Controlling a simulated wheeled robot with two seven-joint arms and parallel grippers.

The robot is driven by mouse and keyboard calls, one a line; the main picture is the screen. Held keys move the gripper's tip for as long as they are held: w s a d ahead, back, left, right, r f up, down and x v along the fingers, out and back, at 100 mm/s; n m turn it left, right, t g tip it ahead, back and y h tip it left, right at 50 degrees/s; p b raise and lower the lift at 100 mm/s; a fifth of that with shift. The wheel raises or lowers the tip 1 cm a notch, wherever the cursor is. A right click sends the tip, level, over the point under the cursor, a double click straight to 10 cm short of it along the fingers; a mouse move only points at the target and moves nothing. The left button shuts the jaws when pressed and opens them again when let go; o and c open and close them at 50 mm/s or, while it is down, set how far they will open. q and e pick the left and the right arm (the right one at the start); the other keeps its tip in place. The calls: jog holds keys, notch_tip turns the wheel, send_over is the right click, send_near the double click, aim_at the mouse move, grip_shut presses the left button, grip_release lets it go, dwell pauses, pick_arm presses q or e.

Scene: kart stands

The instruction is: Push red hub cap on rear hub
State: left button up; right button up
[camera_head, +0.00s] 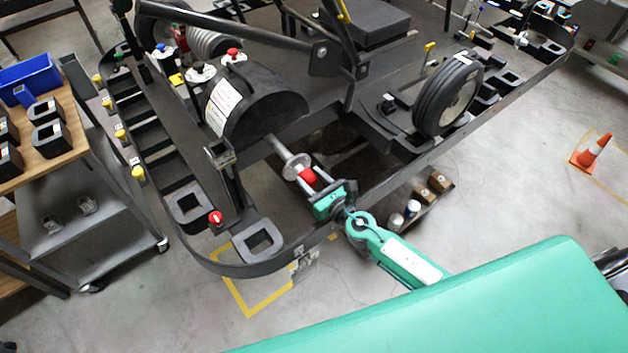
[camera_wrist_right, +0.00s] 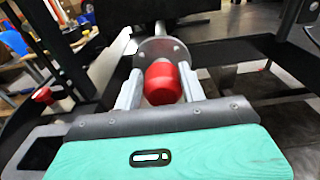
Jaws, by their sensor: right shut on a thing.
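The red hub cap (camera_head: 307,176) is between the fingers of my right gripper (camera_head: 306,174), which is shut on it. In the right wrist view the red cap (camera_wrist_right: 162,83) sits between the two grey fingers of the gripper (camera_wrist_right: 160,88). The rear hub (camera_head: 296,166) is a grey metal disc on the end of an axle. It also shows in the right wrist view (camera_wrist_right: 160,50), directly beyond the cap. Cap and hub look close together and roughly in line; I cannot tell whether they touch. My left gripper is not in view.
The black kart frame (camera_head: 225,269) curves around the hub, with trays on its left side. A mounted black wheel (camera_head: 447,95) stands at the right. A wooden-topped cart (camera_head: 72,136) is at the left and an orange cone (camera_head: 591,151) at the far right. Open floor lies in front.

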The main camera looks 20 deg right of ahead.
jog(key=shift+x, duration=1.35)
jog(key=o, duration=1.2)
jog(key=shift+c, duration=0.2)
jog(key=shift+s+d, duration=0.2)
jog(key=shift+s, duration=0.35)
jog(key=b+v, duration=0.3)
jog(key=v, duration=0.9)
jog(key=shift+s+d, duration=0.15)
jog(key=shift+s, duration=0.25)
jog(key=shift+r, duration=0.1)
